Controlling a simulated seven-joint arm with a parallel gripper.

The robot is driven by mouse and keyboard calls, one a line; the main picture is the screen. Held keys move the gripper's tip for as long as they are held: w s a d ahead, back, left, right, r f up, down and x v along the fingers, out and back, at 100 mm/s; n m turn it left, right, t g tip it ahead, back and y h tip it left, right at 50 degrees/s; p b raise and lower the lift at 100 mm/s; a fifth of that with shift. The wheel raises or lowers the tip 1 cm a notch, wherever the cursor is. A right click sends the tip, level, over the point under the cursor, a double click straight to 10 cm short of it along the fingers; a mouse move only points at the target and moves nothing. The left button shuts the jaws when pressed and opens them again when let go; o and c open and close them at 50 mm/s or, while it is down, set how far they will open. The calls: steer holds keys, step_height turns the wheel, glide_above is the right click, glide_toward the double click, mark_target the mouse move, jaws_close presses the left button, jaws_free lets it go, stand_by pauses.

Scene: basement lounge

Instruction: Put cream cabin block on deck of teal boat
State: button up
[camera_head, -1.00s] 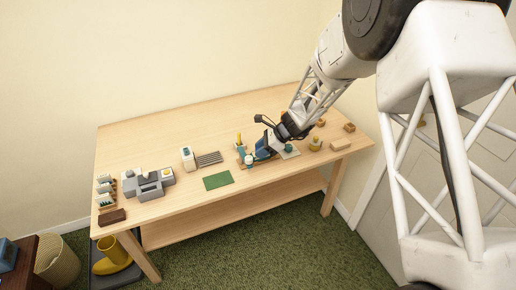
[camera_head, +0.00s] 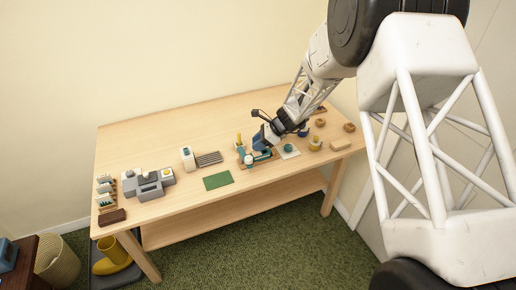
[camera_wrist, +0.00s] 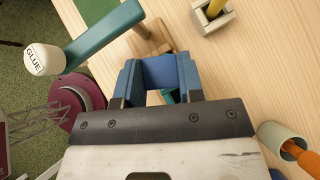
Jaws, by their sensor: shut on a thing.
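My gripper (camera_head: 261,148) is shut, with its blue fingers (camera_wrist: 188,78) close above the teal object at the table's front middle. What it holds is mostly hidden; a blue face shows between the fingers in the wrist view, and I cannot make out the cream cabin block for certain. The teal object, apparently the boat (camera_head: 263,156), is partly covered by my gripper. In the wrist view only a teal sliver (camera_wrist: 168,97) shows beneath the fingers, next to a wooden piece (camera_wrist: 152,38). I cannot tell whether the held thing touches the boat.

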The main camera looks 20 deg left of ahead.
steer(key=shift+f, duration=1.35)
steer(key=shift+f, duration=0.15)
steer(key=o, duration=0.9)
steer(key=shift+o, duration=0.2)
steer(key=shift+r, duration=0.2)
steer(key=v, duration=1.2)
